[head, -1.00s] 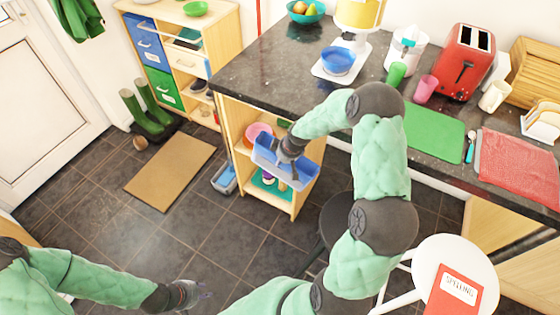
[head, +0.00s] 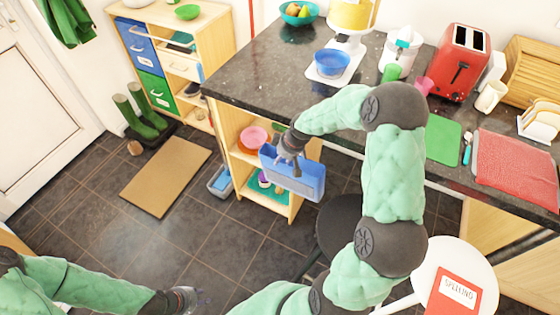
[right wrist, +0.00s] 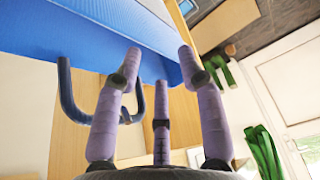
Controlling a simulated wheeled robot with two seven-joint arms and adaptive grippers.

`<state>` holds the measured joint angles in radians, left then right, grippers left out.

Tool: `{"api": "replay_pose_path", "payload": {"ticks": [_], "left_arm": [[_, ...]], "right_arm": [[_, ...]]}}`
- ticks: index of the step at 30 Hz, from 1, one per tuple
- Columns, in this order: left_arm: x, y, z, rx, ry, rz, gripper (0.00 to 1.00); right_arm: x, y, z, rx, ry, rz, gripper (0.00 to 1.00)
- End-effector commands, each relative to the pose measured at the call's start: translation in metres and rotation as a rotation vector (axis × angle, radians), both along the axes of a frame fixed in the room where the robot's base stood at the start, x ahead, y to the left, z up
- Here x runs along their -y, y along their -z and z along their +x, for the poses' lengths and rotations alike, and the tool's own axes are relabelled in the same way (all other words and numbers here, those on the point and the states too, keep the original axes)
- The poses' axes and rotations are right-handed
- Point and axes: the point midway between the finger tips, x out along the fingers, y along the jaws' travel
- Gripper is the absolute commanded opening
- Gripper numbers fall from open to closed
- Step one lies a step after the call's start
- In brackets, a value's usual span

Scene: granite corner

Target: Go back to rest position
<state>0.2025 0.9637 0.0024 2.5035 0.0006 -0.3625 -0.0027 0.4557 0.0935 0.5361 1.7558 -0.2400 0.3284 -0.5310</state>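My left gripper (head: 194,298) is low at the bottom left of the head view, above the dark tiled floor. It is small there; its fingers look spread, with nothing between them. My right arm reaches over the counter corner, and its gripper (head: 287,158) is at a blue bin (head: 305,186) at the small shelf unit. In the right wrist view, the right gripper's three purple fingers (right wrist: 160,70) stand apart with nothing clasped between them. The blue bin (right wrist: 125,25) is just beyond the fingertips. A dark blue U-shaped handle (right wrist: 66,95) passes behind the left finger; I cannot tell whether they touch.
A white stool (head: 425,270) with a red book stands at lower right. A doormat (head: 165,178) and open floor lie left.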

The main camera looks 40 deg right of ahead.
Motion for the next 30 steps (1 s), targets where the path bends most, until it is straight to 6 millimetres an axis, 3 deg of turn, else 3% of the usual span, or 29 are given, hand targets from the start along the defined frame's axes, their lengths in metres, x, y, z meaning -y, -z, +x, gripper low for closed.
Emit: {"api": "replay_pose_path", "payload": {"ticks": [8,17,20,30], "left_arm": [[0.000,0.000,0.000,0.000,0.000,0.000,0.32],[0.000,-0.001,0.000,0.000,0.000,0.000,0.32],[0.000,-0.003,0.000,0.000,0.000,0.000,0.32],[0.000,-0.016,0.000,0.000,0.000,0.000,0.32]], "right_arm": [[-0.005,-0.016,-0.010,-0.008,-0.008,0.003,0.40],[-0.011,-0.012,-0.011,-0.015,-0.007,0.013,0.40],[-0.027,0.000,-0.013,-0.027,-0.002,0.039,0.40],[-0.119,0.065,-0.042,-0.115,0.084,0.190,0.40]]}}
